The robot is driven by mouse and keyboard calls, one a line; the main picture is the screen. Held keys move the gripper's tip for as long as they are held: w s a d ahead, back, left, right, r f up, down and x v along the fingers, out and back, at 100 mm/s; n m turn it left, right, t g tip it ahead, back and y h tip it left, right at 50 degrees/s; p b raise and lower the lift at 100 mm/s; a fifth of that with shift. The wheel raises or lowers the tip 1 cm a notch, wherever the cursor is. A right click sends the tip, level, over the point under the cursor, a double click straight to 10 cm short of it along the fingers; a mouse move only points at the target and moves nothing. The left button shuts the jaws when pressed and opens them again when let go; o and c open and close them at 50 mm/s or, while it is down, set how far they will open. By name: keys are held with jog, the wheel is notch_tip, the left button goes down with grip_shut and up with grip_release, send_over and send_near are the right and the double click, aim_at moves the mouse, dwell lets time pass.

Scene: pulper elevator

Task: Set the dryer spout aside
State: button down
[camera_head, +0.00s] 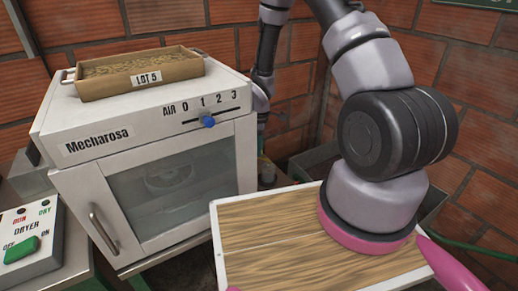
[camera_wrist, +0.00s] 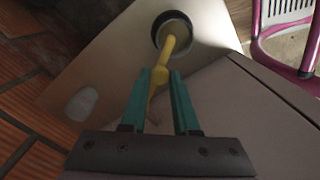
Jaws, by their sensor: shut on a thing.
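In the wrist view, the two teal fingers of my gripper (camera_wrist: 160,74) are shut on a slim yellow rod (camera_wrist: 167,48), which I take to be the dryer spout. Its upper end reaches a round black-rimmed part (camera_wrist: 184,16); I cannot tell whether the two are joined. The rod lies slanted between the fingers, and its lower end shows just below the tips. In the head view, the white dryer (camera_head: 75,108) stands at left with its windowed door shut. My gripper and the rod are hidden there behind my arm.
A wooden "LOT 5" tray (camera_head: 140,88) sits on the dryer. A switch box (camera_head: 40,262) with a green switch stands at lower left. Brick walls (camera_head: 476,125) stand behind.

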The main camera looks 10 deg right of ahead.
jog(key=w+n, duration=1)
jog(key=n, duration=0.4)
jog(key=shift+d, duration=0.35)
jog(key=shift+a, duration=0.1)
dwell(0.3)
jog(key=c, duration=0.7)
grip_release()
jog(key=shift+o, duration=0.2)
jog(key=shift+r, duration=0.1)
notch_tip(320, 180, up, 11)
